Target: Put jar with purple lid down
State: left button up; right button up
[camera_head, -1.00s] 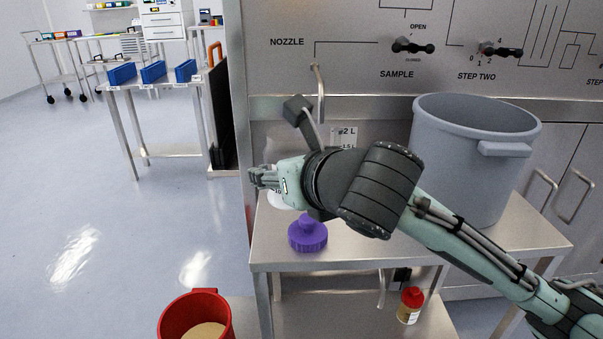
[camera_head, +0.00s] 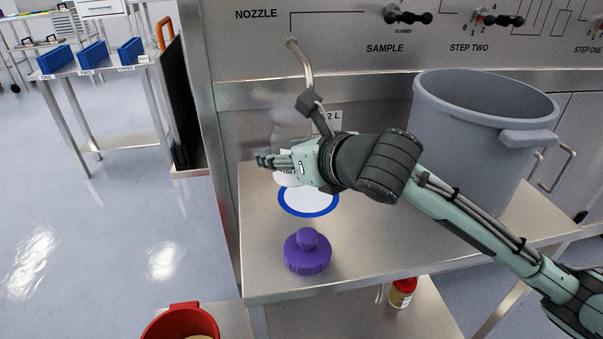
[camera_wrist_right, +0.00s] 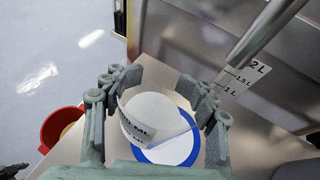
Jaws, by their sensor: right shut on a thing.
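The purple lid (camera_head: 307,252) lies off the jar, knob up, on the front left of the steel table. My right gripper (camera_head: 273,161) is shut on the jar (camera_head: 290,181), a clear-walled jar with white contents and a printed label. In the right wrist view the jar (camera_wrist_right: 150,106) sits between the fingers of my right gripper (camera_wrist_right: 163,97). A white disc with a blue rim (camera_head: 308,201) lies on the table; it also shows beside the jar in the wrist view (camera_wrist_right: 170,151). I cannot tell whether the jar touches the disc.
A large grey bucket (camera_head: 480,140) stands on the table's right. A bent nozzle pipe (camera_head: 302,65) comes from the panel behind the jar. A red container (camera_head: 183,322) and a red-lidded jar (camera_head: 402,292) are lower down.

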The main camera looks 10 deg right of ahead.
aim_at(301, 189)
jog(key=d+f, duration=0.1)
jog(key=w+d+f, duration=0.1)
jog(key=d, duration=0.1)
jog(key=shift+w, duration=0.1)
notch_tip(301, 189, down, 3)
jog(key=shift+f, duration=0.5)
pick_arm(q)
jog(key=shift+w, duration=0.5)
pick_arm(e)
jog(key=o, duration=0.9)
jog(key=shift+f, duration=0.15)
jog(key=o, duration=0.5)
pick_arm(q)
jog(key=shift+s+a+f, duration=0.1)
jog(key=shift+s, duration=0.4)
